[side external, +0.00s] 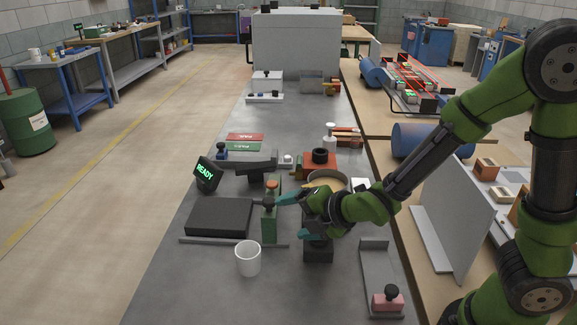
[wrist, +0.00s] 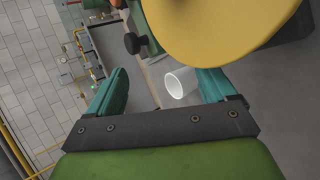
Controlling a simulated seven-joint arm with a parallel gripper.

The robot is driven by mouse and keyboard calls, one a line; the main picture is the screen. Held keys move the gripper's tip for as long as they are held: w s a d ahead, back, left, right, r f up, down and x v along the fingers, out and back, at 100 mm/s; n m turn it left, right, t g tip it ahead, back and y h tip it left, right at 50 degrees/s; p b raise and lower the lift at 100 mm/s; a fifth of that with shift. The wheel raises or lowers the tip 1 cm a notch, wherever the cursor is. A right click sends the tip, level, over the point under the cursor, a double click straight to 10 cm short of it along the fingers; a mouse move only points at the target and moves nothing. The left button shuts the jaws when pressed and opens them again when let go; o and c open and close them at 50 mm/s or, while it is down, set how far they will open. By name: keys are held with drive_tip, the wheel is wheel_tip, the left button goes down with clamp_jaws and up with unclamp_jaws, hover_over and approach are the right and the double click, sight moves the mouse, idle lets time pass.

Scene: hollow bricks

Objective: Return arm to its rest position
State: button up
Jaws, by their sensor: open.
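My gripper (side external: 290,216) is low over the middle of the grey bench, its teal fingers spread and pointing left. In the wrist view the gripper (wrist: 164,82) is open, with nothing held between its fingertips. A green upright block with a dark knob (side external: 269,222) stands close to the fingers in the side view; whether they touch it I cannot tell. A white cup (side external: 248,258) stands upright on the bench, in front of the gripper. The cup also shows in the wrist view (wrist: 181,83), beyond the fingers. My arm reaches in from the right.
A black flat box (side external: 219,217) and a display reading READY (side external: 206,174) are at left. An orange-red block (side external: 309,173) and a round pan (side external: 327,180) are behind the gripper. A pink block (side external: 388,301) sits at front right. A large yellow round surface (wrist: 215,30) fills the wrist view's top.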

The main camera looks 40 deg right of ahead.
drive_tip(key=s+d+r+m+g, duration=0.1)
drive_tip(key=s+d+r+m, duration=0.2)
drive_tip(key=s+r+m, duration=0.4)
drive_tip(key=s+d+r+m+g, duration=0.2)
drive_tip(key=s+r+m, duration=0.4)
drive_tip(key=m, duration=1.2)
drive_tip(key=s+d, duration=0.1)
drive_tip(key=s, duration=0.2)
drive_tip(key=shift+s+d+r+m+g, duration=0.2)
drive_tip(key=shift+r+m+g, duration=0.1)
drive_tip(key=shift+r, duration=0.1)
drive_tip(key=shift+w, duration=0.1)
